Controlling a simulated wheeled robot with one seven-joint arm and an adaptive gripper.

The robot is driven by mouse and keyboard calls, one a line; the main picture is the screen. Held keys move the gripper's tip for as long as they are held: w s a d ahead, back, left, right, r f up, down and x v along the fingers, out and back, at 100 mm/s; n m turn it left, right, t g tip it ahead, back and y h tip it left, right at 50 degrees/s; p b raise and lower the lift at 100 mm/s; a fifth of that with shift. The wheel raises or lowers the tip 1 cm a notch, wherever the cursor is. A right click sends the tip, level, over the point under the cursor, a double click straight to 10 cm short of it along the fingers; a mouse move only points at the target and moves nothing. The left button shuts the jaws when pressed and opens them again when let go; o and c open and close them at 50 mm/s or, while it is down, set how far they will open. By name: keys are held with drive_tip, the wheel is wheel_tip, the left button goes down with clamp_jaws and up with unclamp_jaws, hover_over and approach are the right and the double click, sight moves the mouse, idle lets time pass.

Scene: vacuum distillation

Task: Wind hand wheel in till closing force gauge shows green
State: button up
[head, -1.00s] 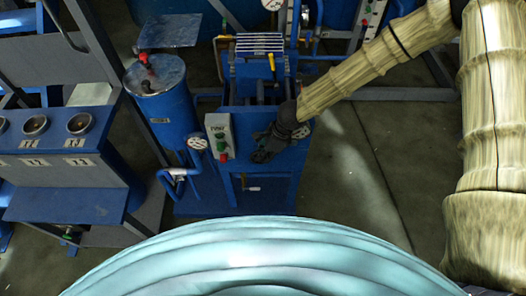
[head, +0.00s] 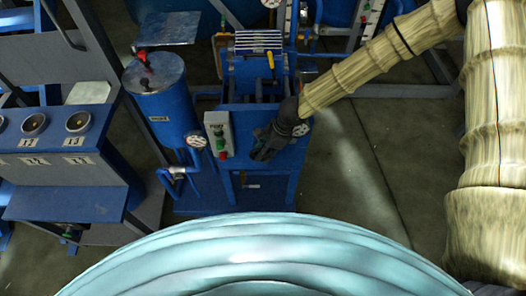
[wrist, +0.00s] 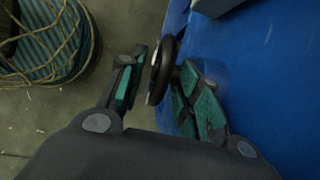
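The hand wheel (wrist: 160,72) is a dark round wheel seen nearly edge-on in the wrist view, at the side of the blue machine. My gripper (wrist: 158,78) has its green-padded fingers on either side of the wheel. A gap shows between the left finger and the rim; the right finger is close to the wheel's other face, and contact there is unclear. In the head view my gripper (head: 262,153) is at the front of the blue machine (head: 238,170) and hides the wheel. A round gauge (head: 301,129) shows partly behind my wrist; its reading is too small to tell.
A grey control box (head: 219,134) with green and red buttons is left of my gripper. A blue cylinder (head: 165,105) and another round gauge (head: 195,140) stand farther left. A rack with cups (head: 78,122) is at the far left. Floor (head: 350,190) is open at the right.

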drive_tip(key=v, duration=1.1)
drive_tip(key=shift+d, duration=0.15)
idle(0.3)
